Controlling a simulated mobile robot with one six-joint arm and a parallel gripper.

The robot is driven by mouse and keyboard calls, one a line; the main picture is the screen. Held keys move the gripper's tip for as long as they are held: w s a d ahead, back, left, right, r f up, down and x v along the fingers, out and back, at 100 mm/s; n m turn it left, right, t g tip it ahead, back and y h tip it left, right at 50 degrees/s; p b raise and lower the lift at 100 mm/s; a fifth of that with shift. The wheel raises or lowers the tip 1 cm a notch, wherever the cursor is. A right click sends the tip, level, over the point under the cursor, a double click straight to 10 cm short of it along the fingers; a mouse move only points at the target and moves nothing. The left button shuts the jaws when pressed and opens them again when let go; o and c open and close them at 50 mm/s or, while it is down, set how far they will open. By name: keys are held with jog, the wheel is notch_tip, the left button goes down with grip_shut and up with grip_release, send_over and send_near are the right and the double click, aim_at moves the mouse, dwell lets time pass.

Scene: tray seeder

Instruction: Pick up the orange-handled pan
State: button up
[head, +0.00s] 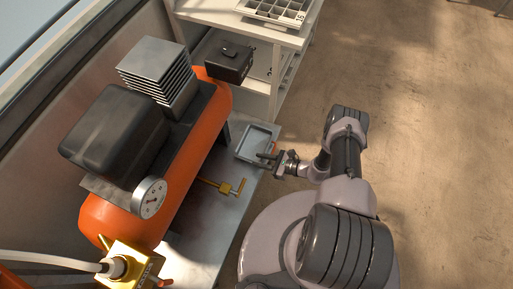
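The pan (258,142) is a shallow grey rectangular tray on the metal shelf, at the middle of the head view. A small bit of orange, which looks like its handle (274,148), shows at its right side, close to my gripper. My gripper (264,159) is at the pan's near right edge, with its dark fingers pointing left. The fingers overlap the pan's edge and part of the handle in the picture. I cannot tell whether they touch the handle or are open or shut.
An orange compressor tank (185,165) with a black motor and a gauge (149,198) stands left of the pan. A brass valve (226,187) sticks out near the pan. A white shelf unit (262,30) with a black box (229,62) stands behind. Open floor (430,120) lies right.

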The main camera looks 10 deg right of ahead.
aim_at(250, 161)
jog(key=b+x, duration=0.2)
jog(key=x, duration=0.3)
jog(key=shift+s+a+f+b, duration=0.25)
jog(key=shift+f+b, duration=0.15)
jog(key=shift+f, duration=0.1)
jog(key=shift+w+a, duration=0.15)
jog(key=shift+w, duration=0.05)
jog(key=shift+r, duration=0.1)
grip_shut()
dwell(0.5)
